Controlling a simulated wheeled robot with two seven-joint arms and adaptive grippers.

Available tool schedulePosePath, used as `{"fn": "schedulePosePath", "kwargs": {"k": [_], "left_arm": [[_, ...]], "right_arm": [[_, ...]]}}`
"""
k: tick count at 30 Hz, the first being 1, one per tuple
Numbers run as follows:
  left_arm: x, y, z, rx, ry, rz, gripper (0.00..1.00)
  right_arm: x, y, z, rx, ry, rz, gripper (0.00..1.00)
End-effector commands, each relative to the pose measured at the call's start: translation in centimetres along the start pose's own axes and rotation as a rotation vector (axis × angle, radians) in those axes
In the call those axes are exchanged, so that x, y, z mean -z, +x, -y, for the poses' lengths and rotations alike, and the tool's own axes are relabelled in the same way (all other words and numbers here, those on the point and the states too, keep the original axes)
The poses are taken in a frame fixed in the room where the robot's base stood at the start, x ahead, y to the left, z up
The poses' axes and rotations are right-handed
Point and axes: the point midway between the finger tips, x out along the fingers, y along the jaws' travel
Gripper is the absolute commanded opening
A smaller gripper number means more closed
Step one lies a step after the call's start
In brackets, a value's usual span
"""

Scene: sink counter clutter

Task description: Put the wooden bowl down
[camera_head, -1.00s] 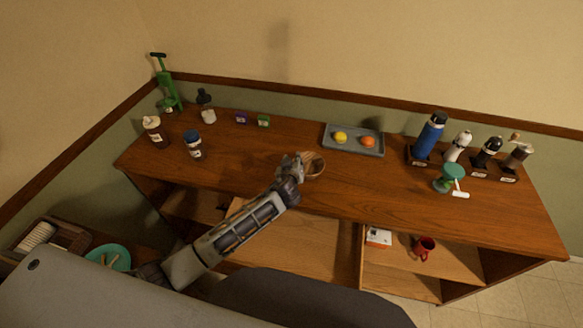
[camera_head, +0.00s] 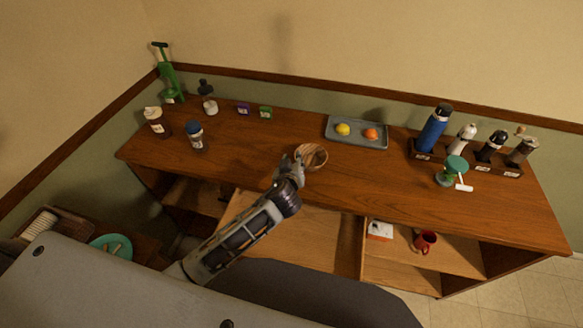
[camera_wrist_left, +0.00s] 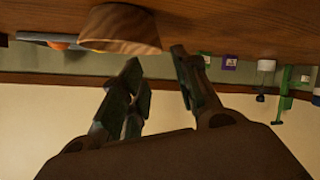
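The wooden bowl (camera_head: 312,153) sits upright on the brown wooden counter (camera_head: 240,150), near its middle. My left gripper (camera_head: 293,164) is at the bowl's near left side, and its fingers are hard to make out in the head view. In the left wrist view, which is upside down, the two fingers of the left gripper (camera_wrist_left: 157,60) are spread with nothing between them. The bowl (camera_wrist_left: 120,30) lies beyond and to one side of the fingertips there. My right gripper is not in view.
Behind the bowl is a grey tray (camera_head: 357,143) with a lemon (camera_head: 343,129) and an orange (camera_head: 370,133). Bottles and grinders stand in a rack (camera_head: 465,163) at right. Jars stand at left. The counter to the bowl's left is clear.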

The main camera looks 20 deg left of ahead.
Motion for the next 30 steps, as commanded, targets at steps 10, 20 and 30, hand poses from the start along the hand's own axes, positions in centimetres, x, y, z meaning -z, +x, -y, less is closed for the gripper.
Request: {"fn": "schedulePosePath", "kwargs": {"k": [10, 20, 30], "left_arm": [[0.0, -3.3, 0.0, -0.001, -0.002, 0.0, 0.31], [0.1, -4.2, 0.0, 0.0, -0.001, -0.001, 0.31], [0.1, -4.2, 0.0, 0.0, -0.001, -0.001, 0.31]], "right_arm": [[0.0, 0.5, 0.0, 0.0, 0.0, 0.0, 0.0], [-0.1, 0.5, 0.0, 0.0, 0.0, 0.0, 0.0], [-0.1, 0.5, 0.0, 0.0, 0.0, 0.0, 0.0]]}}
